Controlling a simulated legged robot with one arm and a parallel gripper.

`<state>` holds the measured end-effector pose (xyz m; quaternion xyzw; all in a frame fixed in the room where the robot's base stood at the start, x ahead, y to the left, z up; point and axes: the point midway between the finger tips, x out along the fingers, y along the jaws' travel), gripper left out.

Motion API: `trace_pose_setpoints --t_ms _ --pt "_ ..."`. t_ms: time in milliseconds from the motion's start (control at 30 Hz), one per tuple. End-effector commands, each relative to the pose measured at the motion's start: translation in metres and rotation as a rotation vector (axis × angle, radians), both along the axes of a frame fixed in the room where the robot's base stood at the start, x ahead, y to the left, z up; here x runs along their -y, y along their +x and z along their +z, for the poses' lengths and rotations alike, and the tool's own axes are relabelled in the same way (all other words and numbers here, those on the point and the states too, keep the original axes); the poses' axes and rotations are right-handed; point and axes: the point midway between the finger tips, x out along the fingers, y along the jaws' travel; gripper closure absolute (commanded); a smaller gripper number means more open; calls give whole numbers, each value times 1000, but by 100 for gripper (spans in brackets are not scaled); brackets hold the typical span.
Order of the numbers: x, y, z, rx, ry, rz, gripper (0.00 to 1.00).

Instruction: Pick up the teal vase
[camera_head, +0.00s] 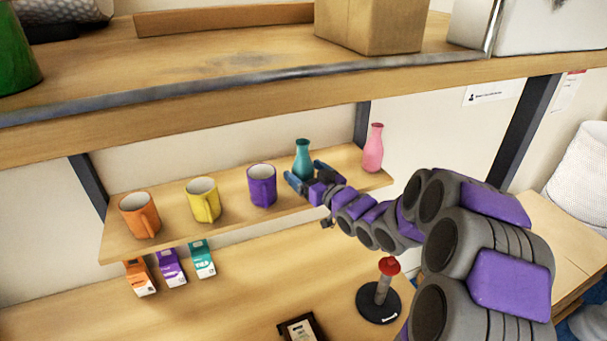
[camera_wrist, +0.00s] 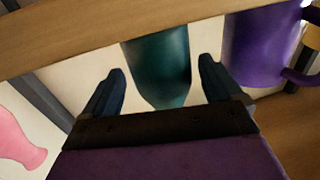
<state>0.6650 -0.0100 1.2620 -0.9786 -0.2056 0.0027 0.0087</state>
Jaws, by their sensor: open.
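The teal vase (camera_head: 303,160) stands upright on the middle shelf, between the purple mug and the pink vase. My gripper (camera_head: 306,178) is at the shelf's front by the vase's lower part, with its fingers pointing toward it. In the wrist view the teal vase (camera_wrist: 158,65) lies in line with the gap between the two open fingers of my gripper (camera_wrist: 160,88). The gripper is open and empty. Its fingers hide part of the vase's base in the head view, and I cannot tell whether they touch it.
A purple mug (camera_head: 262,186) stands close left of the vase, with yellow (camera_head: 203,201) and orange (camera_head: 140,215) mugs farther left. A pink vase (camera_head: 373,150) stands to the right. The upper shelf (camera_head: 200,70) overhangs. Small cartons (camera_head: 171,267) and a red-topped stand (camera_head: 381,290) are below.

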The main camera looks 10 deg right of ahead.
Motion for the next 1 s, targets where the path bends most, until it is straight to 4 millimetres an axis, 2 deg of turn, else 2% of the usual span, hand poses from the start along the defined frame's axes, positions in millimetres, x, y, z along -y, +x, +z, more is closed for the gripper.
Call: trace_pose_setpoints --t_ms 200,500,1000 --pt "-12 23 1 3 -1 1 8" --pt "-13 26 1 2 -1 0 8" --pt "-13 26 1 3 -1 -1 55"
